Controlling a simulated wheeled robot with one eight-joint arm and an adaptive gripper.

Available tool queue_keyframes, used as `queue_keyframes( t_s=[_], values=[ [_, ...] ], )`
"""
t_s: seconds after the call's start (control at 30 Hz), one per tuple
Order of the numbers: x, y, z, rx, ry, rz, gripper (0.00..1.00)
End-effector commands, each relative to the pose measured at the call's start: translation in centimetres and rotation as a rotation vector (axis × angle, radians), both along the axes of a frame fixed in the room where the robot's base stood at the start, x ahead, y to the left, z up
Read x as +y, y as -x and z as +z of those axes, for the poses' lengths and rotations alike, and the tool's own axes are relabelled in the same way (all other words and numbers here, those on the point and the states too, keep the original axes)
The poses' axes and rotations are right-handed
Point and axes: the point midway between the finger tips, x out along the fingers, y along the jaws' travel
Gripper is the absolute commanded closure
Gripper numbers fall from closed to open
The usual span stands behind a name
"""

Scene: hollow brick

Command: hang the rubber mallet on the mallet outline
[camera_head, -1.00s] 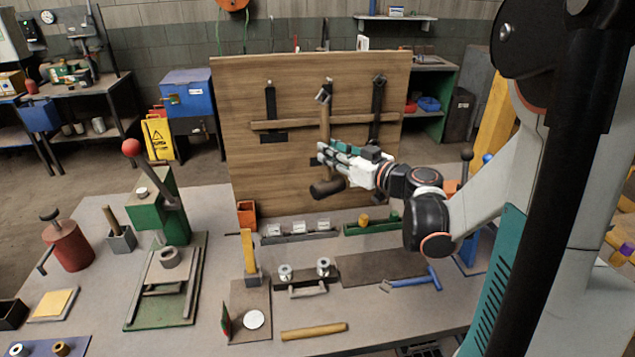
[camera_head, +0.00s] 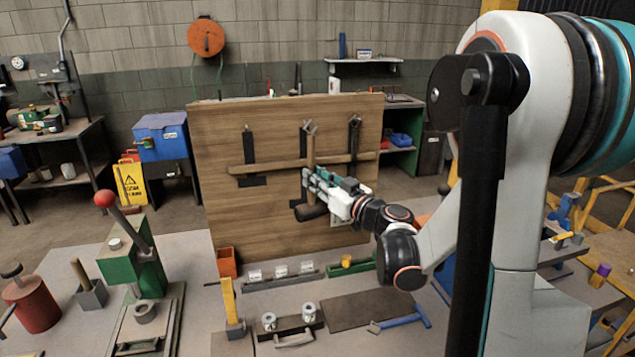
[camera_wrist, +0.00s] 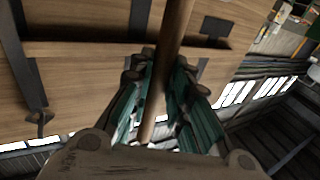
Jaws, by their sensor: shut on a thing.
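My gripper (camera_head: 322,185) is shut on the rubber mallet's wooden handle (camera_head: 311,155), in front of the upright wooden board. The handle is near upright, with the dark head (camera_head: 312,211) at the bottom. In the wrist view the handle (camera_wrist: 172,40) runs between the fingers (camera_wrist: 160,85). A dark outline (camera_head: 299,203) on the board, probably the mallet outline, shows just left of the mallet and is mostly hidden behind it. I cannot tell whether the mallet touches the board.
The board (camera_head: 215,215) carries a left outline (camera_head: 249,150), a right outline (camera_head: 354,135) and a horizontal wooden rail (camera_head: 270,166).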

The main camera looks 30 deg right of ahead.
Motion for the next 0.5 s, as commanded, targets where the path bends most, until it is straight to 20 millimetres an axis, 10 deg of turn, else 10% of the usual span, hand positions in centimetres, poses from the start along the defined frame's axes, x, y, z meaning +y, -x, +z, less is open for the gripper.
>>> queue_keyframes(
  t_s=[0.5],
  values=[
    [-0.8, -2.6, -0.2, 0.000, 0.000, -0.001, 1.00]
  ],
)
